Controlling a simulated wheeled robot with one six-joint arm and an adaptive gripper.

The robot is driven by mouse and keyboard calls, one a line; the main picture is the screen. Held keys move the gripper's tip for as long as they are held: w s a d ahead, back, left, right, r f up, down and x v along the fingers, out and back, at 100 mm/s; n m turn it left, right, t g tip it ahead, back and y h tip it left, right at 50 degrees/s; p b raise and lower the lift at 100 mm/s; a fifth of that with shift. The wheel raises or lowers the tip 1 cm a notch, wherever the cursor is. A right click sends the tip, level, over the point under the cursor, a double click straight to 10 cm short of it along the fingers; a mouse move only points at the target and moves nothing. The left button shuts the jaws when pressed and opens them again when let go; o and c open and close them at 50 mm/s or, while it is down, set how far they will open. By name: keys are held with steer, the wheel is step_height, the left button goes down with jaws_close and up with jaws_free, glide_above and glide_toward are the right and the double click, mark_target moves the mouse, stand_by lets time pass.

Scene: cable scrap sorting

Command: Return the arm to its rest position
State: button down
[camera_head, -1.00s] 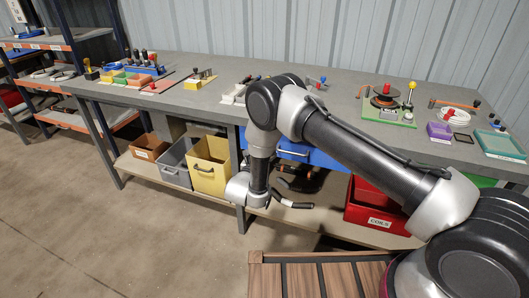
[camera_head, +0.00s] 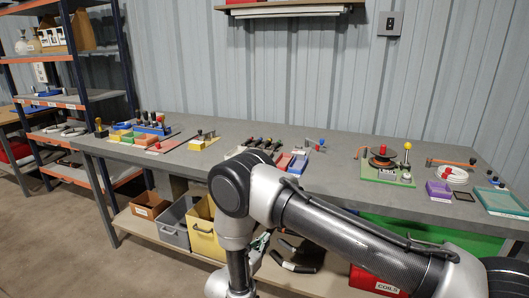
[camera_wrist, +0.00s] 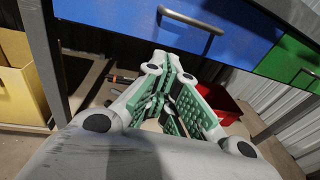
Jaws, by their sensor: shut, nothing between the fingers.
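My gripper (camera_wrist: 165,100) shows in the wrist view with its green padded fingers together and nothing held between them. It points toward the space under the bench, below a blue drawer (camera_wrist: 200,30). In the head view my arm is folded in front of the bench, with its elbow raised near the bench's front edge. There the gripper is mostly hidden behind my own arm, and only a bit of green shows beside the lower link.
A workbench (camera_head: 330,140) carries tools and small trays. Its lower shelf holds a yellow bin (camera_head: 203,238), a grey bin (camera_head: 173,235), a brown box (camera_head: 148,207), dark cable pieces (camera_head: 293,265) and a red COILS bin (camera_head: 368,282). A dark bench leg (camera_wrist: 43,60) stands left of the gripper.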

steer(key=s+d+r+m+g+h, duration=0.1)
steer(key=s+d+r+m+g, duration=0.5)
steer(key=d+r+m+g, duration=0.4)
steer(key=s+d+r+m+g+h, duration=0.1)
steer(key=s+d+r+m+g, duration=0.45)
steer(key=d+r, duration=0.55)
steer(key=s+d+r+m+t+y, duration=0.2)
steer(key=s+d+r+m+y, duration=0.3)
steer(key=s+d+r+m, duration=0.2)
steer(key=s+d+r+m+t+y, duration=0.3)
steer(key=s+d+r+m+y, duration=0.2)
steer(key=s+d+r+m, duration=0.3)
steer(key=s+d+r, duration=0.1)
steer(key=s+r, duration=0.3)
steer(key=r, duration=0.1)
steer(key=shift+r, duration=0.3)
steer(key=shift+s+d, duration=0.1)
